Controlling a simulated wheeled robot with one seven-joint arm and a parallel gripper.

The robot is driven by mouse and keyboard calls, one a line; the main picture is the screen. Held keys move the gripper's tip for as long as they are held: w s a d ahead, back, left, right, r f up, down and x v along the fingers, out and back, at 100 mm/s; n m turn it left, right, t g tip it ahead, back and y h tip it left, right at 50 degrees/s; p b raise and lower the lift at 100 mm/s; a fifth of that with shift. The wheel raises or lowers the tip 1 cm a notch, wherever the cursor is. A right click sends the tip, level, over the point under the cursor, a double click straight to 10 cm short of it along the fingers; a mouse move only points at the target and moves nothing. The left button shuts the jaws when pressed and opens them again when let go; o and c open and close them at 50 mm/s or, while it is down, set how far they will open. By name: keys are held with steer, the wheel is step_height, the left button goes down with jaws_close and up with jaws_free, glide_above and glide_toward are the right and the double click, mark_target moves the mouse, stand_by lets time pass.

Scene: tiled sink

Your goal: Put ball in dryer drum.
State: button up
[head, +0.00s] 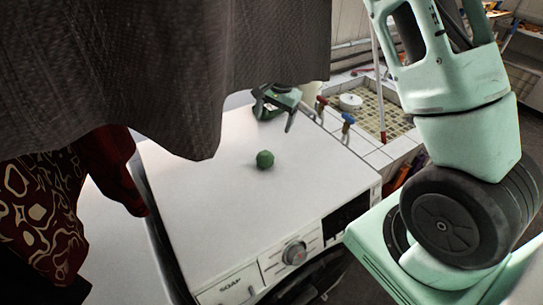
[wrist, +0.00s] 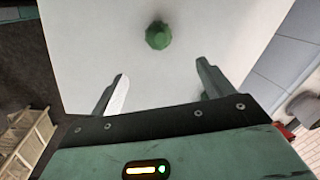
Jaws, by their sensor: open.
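A small green ball (head: 265,159) sits on the white top of the dryer (head: 215,190). The dryer's front panel with a round knob faces the lower right; its door and drum are mostly out of view below. My gripper (head: 288,112) is open and empty beyond the ball at the far edge of the dryer top. In the wrist view, my gripper (wrist: 160,85) has its two fingers spread wide, and the ball (wrist: 158,36) lies ahead of the fingertips, roughly midway between them and not touched.
Dark cloth (head: 170,70) hangs across the upper left, with a red patterned cloth (head: 45,215) below it. A tiled sink (head: 372,108) with red and blue taps lies to the right behind the dryer. The dryer top around the ball is clear.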

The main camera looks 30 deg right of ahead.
mark_target(266, 153)
steer(key=f+b, duration=0.4)
steer(key=f, duration=0.1)
steer(key=w+a+f+b, duration=0.1)
steer(key=f+b, duration=0.3)
steer(key=f, duration=0.2)
steer(key=w+f+b, duration=0.1)
steer(key=f+b, duration=0.3)
steer(key=f, duration=0.2)
steer(key=shift+w+a, duration=0.2)
steer(key=shift+w, duration=0.05)
steer(key=c, duration=1.2)
steer(key=shift+o, duration=0.2)
steer(key=shift+r, duration=0.1)
